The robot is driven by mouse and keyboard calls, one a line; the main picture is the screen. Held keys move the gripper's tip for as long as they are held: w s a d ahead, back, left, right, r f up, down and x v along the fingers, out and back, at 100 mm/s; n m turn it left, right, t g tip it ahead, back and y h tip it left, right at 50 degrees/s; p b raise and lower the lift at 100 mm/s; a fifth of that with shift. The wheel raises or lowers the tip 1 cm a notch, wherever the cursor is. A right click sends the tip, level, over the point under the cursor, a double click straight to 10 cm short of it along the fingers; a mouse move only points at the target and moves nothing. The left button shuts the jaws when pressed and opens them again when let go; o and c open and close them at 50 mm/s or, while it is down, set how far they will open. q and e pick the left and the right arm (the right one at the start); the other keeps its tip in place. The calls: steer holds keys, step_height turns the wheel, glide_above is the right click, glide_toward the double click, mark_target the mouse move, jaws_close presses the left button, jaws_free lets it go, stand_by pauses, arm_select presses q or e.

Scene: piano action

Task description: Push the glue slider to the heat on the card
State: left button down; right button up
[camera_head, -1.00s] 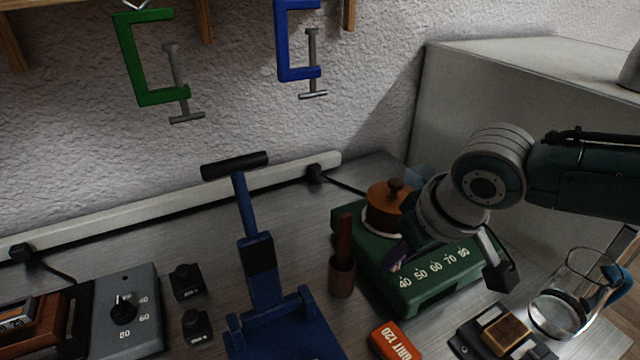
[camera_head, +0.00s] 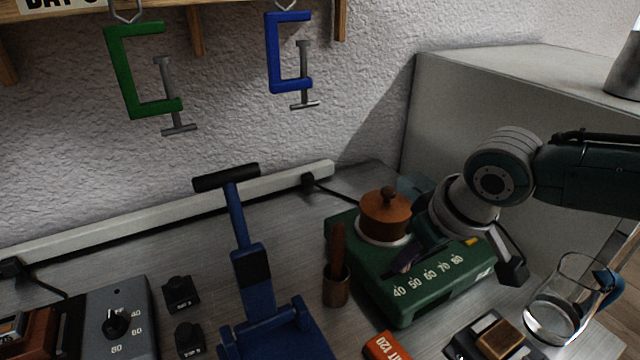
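The green glue heater (camera_head: 405,308) stands on the metal bench, with the numbers 40 to 80 along its front. A copper-brown pot with a wooden-looking lid (camera_head: 386,213) sits on it. A small yellow-orange piece (camera_head: 473,241) shows near the 80 end; I cannot tell whether it is the slider. My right gripper (camera_head: 459,265) is over the heater's right part, fingers spread wide: one dark finger is above the scale, the other beyond the right end. Its hand hides part of the heater's top. My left gripper is not in view. A card (camera_head: 62,4) is cut off at the top left, only partly readable.
A glass jug (camera_head: 560,305) with a blue handle and a dark block with a wooden top (camera_head: 500,338) stand at the right. An orange box (camera_head: 387,347) lies in front of the heater.

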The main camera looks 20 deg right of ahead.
steer(key=o, duration=0.4)
steer(key=shift+r, duration=0.3)
steer(key=shift+p+v, duration=1.25)
steer(key=shift+v, duration=3.45)
steer(key=shift+s, duration=0.15)
